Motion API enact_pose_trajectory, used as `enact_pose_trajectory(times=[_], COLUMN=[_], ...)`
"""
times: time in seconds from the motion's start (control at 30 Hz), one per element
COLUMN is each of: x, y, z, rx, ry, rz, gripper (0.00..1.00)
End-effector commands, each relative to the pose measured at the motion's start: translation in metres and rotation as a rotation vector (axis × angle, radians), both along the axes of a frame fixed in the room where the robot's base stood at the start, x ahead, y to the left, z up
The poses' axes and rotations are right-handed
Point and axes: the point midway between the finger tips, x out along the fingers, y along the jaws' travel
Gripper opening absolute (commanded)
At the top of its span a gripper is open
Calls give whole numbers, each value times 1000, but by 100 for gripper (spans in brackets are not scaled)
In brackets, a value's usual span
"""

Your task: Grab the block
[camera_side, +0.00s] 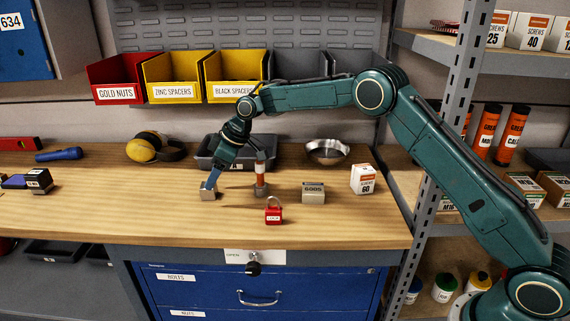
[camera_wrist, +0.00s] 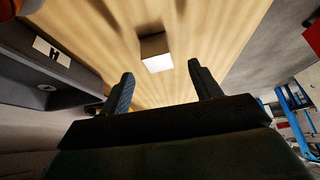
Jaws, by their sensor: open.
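The block (camera_side: 208,193) is a small pale grey-beige cube on the wooden bench, left of centre in the side view. My gripper (camera_side: 213,182) points down at it, with a blue finger just above or beside the block; whether they touch I cannot tell. In the wrist view the block (camera_wrist: 156,52) shows one bright face and one shaded brown face. My two dark fingers (camera_wrist: 162,76) are spread apart there, and the block appears beyond the tips, between their lines. Nothing is held.
Right of the block stand an orange-and-white cylinder (camera_side: 261,180), a red padlock (camera_side: 273,214), a labelled beige box (camera_side: 313,193), a white carton (camera_side: 363,179) and a metal bowl (camera_side: 327,151). A dark tray (camera_side: 205,160) lies behind.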

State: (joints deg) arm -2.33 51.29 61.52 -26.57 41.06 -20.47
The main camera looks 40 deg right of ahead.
Motion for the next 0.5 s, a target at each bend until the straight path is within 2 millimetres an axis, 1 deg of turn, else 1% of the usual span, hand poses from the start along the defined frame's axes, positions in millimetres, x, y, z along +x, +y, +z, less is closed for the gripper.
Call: enact_pose_trajectory(times=[0.17, 0.5], x=[3, 17], y=[3, 15], z=[-9, -38], rx=[0, -1], ry=[3, 3], rz=[0, 1], gripper=[63, 63])
